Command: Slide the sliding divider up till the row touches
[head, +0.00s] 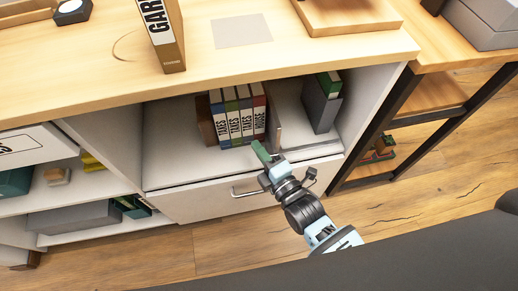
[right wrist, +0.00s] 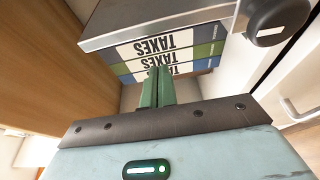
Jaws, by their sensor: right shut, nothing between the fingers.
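A row of upright binders (head: 237,115) labelled TAXES and HOUSE stands in the open shelf compartment, a brown block (head: 206,121) at its left. The sliding divider (head: 274,119), a thin upright plate, stands just right of the row, with a narrow gap seeming to show. In the right wrist view the divider's grey plate (right wrist: 150,17) and a dark round knob (right wrist: 277,16) lie beside the TAXES binders (right wrist: 155,48). My right gripper (head: 261,151) has green fingers, shut and empty, in front of the row near the divider; the fingertips show in the right wrist view (right wrist: 158,80). My left gripper is out of view.
A grey and green binder pair (head: 322,100) leans at the compartment's right. A drawer front with a metal handle (head: 249,191) is below. A GARDEN-like labelled binder (head: 163,35) stands on the cabinet top. Bare shelf floor lies left of the row.

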